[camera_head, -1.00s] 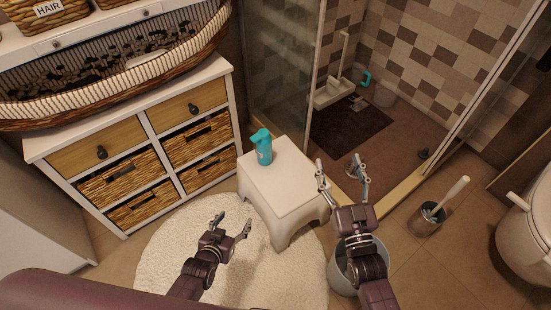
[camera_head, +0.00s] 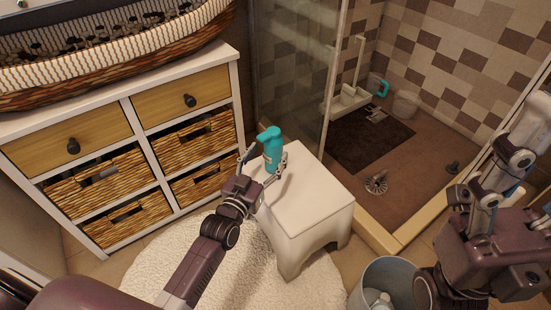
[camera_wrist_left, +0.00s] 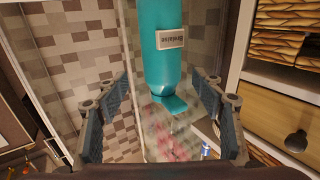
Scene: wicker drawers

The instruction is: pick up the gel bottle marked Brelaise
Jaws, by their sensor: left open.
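The teal gel bottle (camera_head: 272,150) stands upright on the white stool (camera_head: 310,200) in the head view. My left gripper (camera_head: 265,170) is at the bottle, its open fingers on either side of it. In the left wrist view the bottle (camera_wrist_left: 165,75) appears upside down between the open fingers, with clear gaps on both sides. Its white label (camera_wrist_left: 173,39) carries dark print, too small to read surely. My right gripper (camera_head: 520,150) is raised at the right of the head view, partly cut off; its jaw state is unclear.
A white dresser with wicker drawers (camera_head: 205,140) stands left of the stool. The glass shower panel (camera_head: 300,70) rises behind. A grey bin (camera_head: 385,275) is on the floor right of the stool. A round cream rug (camera_head: 225,280) lies in front.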

